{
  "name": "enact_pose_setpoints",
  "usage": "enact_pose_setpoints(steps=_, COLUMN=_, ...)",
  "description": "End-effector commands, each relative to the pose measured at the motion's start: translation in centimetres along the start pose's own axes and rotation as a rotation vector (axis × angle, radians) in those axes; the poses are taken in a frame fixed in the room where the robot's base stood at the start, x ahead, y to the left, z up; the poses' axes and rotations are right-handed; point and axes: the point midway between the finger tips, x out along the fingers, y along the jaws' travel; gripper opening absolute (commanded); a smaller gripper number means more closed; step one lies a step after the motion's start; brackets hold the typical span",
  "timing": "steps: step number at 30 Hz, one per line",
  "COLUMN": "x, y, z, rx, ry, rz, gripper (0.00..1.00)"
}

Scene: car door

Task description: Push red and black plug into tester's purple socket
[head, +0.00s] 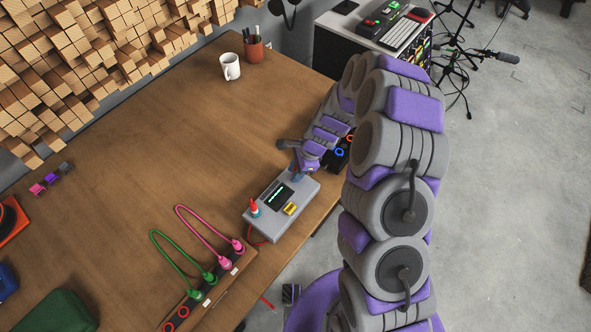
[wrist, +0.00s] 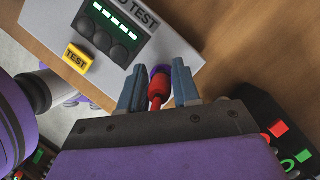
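The grey tester (head: 281,205) lies on the wooden bench, with a screen and a yellow TEST button. In the wrist view, the tester (wrist: 205,18) fills the top. The red and black plug (wrist: 157,88) points at the purple socket (wrist: 160,70) by the tester's edge. Its tip meets the purple ring; how deep it sits cannot be told. My gripper (wrist: 160,80) has one finger on each side of the plug, with a narrow gap at the right finger, and looks open. In the head view, my gripper (head: 297,168) is over the tester's far end and hides plug and socket.
A strip (head: 208,290) with green and pink cables lies in front. A black box (head: 338,155) with coloured rings is right of my gripper. A white mug (head: 230,67) stands farther back. The middle bench is clear.

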Motion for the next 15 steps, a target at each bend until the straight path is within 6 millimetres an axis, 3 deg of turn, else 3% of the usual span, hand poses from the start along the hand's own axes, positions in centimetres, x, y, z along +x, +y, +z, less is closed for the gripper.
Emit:
enact_pose_setpoints(steps=6, x=0.00, y=0.01, z=0.00, rx=0.000, ry=0.000, rz=0.000, gripper=0.52)
enact_pose_setpoints(steps=15, x=-0.32, y=-0.01, z=0.00, rx=-0.001, ry=0.001, rz=-0.001, gripper=0.52)
